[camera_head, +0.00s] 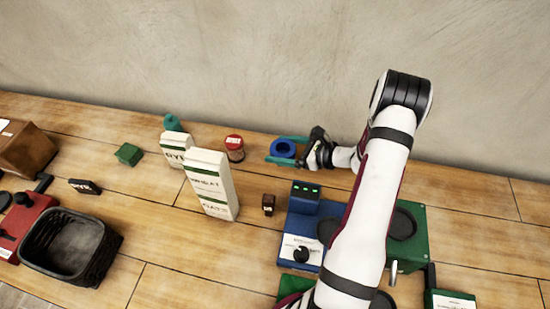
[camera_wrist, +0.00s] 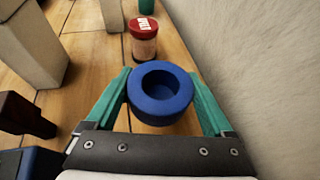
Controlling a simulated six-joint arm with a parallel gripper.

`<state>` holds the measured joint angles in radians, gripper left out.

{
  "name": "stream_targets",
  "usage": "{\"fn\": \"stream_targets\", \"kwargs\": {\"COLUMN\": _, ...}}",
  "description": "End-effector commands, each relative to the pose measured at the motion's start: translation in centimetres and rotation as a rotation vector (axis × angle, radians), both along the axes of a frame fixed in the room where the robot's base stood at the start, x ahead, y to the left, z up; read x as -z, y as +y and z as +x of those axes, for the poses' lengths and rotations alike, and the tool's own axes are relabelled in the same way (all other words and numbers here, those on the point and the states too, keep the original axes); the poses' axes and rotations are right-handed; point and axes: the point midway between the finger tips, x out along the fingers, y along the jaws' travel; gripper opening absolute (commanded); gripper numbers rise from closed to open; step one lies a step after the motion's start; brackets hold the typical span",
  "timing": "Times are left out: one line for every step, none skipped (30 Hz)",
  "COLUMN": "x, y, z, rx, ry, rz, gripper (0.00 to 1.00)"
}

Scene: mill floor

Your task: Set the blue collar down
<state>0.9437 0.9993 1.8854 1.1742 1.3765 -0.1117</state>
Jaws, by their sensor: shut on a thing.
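The blue collar (camera_head: 283,148) is a thick ring with a round opening at its top. In the wrist view the collar (camera_wrist: 160,98) sits between the two green fingers of my gripper (camera_wrist: 162,90), which is shut on it. In the head view my gripper (camera_head: 284,149) reaches left from the arm over the back part of the table, near the wall. Whether the collar touches the table or is held just above it I cannot tell.
A red-lidded jar (camera_head: 235,149) stands just left of the collar. White cartons (camera_head: 211,184) stand further left, and a small dark block (camera_head: 268,204) lies in front. A blue device (camera_head: 302,230) is front right. A dark basket (camera_head: 68,247) is at left.

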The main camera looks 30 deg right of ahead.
Motion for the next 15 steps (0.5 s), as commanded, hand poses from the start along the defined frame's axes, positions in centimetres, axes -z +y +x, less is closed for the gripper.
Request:
{"fn": "stream_targets", "kwargs": {"x": 0.6, "y": 0.6, "z": 0.7, "rx": -0.003, "ry": 0.0, "rz": 0.003, "gripper": 0.19}}
{"fn": "stream_targets", "kwargs": {"x": 0.8, "y": 0.8, "z": 1.1, "rx": -0.001, "ry": 0.0, "rz": 0.002, "gripper": 0.19}}
{"fn": "stream_targets", "kwargs": {"x": 1.0, "y": 1.0, "z": 1.4, "rx": -0.001, "ry": 0.0, "rz": 0.002, "gripper": 0.19}}
{"fn": "stream_targets", "kwargs": {"x": 1.4, "y": 1.1, "z": 1.6, "rx": 0.0, "ry": 0.0, "rz": 0.002, "gripper": 0.19}}
{"fn": "stream_targets", "kwargs": {"x": 1.9, "y": 1.1, "z": 1.7, "rx": 0.001, "ry": 0.001, "rz": 0.003, "gripper": 0.19}}
{"fn": "stream_targets", "kwargs": {"x": 2.8, "y": 1.2, "z": 1.7, "rx": 0.002, "ry": 0.001, "rz": 0.004, "gripper": 0.19}}
{"fn": "stream_targets", "kwargs": {"x": 3.5, "y": 1.2, "z": 1.7, "rx": 0.002, "ry": 0.001, "rz": 0.004, "gripper": 0.19}}
{"fn": "stream_targets", "kwargs": {"x": 4.0, "y": 1.2, "z": 1.7, "rx": 0.002, "ry": 0.001, "rz": 0.003, "gripper": 0.19}}
{"fn": "stream_targets", "kwargs": {"x": 4.6, "y": 1.2, "z": 1.6, "rx": 0.002, "ry": 0.0, "rz": 0.003, "gripper": 0.19}}
{"fn": "stream_targets", "kwargs": {"x": 4.9, "y": 1.1, "z": 1.7, "rx": 0.002, "ry": 0.0, "rz": 0.002, "gripper": 0.19}}
{"fn": "stream_targets", "kwargs": {"x": 5.1, "y": 1.1, "z": 1.7, "rx": 0.003, "ry": 0.0, "rz": 0.001, "gripper": 0.19}}
{"fn": "stream_targets", "kwargs": {"x": 5.2, "y": 1.1, "z": 1.6, "rx": 0.003, "ry": 0.0, "rz": 0.001, "gripper": 0.19}}
{"fn": "stream_targets", "kwargs": {"x": 5.2, "y": 1.1, "z": 1.7, "rx": 0.002, "ry": -0.002, "rz": 0.001, "gripper": 0.19}}
{"fn": "stream_targets", "kwargs": {"x": 5.2, "y": 1.1, "z": 1.7, "rx": 0.002, "ry": -0.002, "rz": 0.001, "gripper": 0.19}}
{"fn": "stream_targets", "kwargs": {"x": 5.2, "y": 1.1, "z": 1.7, "rx": 0.002, "ry": -0.002, "rz": 0.001, "gripper": 0.19}}
